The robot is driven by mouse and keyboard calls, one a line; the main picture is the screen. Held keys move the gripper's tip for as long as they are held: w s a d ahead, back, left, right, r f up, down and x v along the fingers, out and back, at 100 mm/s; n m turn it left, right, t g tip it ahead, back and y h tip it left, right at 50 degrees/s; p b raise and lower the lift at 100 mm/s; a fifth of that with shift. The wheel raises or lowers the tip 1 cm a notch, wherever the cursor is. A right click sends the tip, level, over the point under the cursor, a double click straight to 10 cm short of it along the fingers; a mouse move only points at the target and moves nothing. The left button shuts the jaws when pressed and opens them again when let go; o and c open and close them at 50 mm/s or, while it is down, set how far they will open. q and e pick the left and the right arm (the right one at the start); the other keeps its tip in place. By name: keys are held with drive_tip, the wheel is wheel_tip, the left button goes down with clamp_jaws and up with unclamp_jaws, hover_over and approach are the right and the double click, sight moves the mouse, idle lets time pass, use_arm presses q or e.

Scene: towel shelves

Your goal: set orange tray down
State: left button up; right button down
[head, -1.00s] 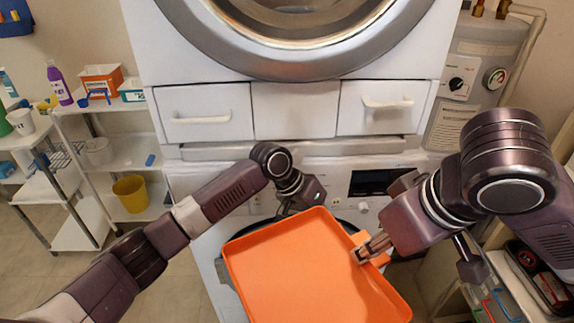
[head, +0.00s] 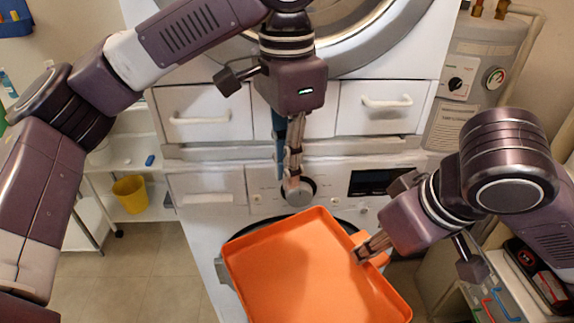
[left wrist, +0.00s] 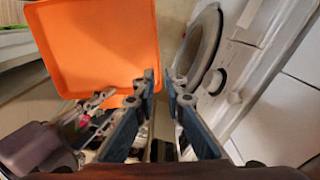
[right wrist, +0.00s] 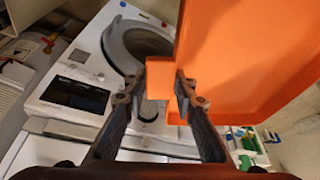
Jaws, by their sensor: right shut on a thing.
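The orange tray (head: 310,270) is held out in front of the lower white machine, seen from above in the head view. It also shows in the left wrist view (left wrist: 95,45) and the right wrist view (right wrist: 245,50). My right gripper (head: 368,250) is shut on the tab at the tray's right side; the tab shows between its fingers in the right wrist view (right wrist: 160,78). My left gripper (head: 294,188) points down just beyond the tray's far edge. Its fingers are apart with nothing between them in the left wrist view (left wrist: 163,76). The tray looks empty.
The lower machine's panel (head: 270,185) lies close behind the tray, and its round door is partly hidden under it. Drawers (head: 203,112) and an upper machine stand above. White shelves with a yellow bin (head: 130,194) stand left. A cart (head: 500,290) with items is at the right.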

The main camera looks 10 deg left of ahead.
sight(287, 219)
use_arm(q)
wheel_tip(287, 219, down, 12)
drive_tip(key=shift+a+r, duration=0.1)
idle(0.5)
clamp_jaws()
use_arm(e)
drive_tip(key=c, duration=1.5)
unclamp_jaws()
drive_tip(key=v, duration=1.2)
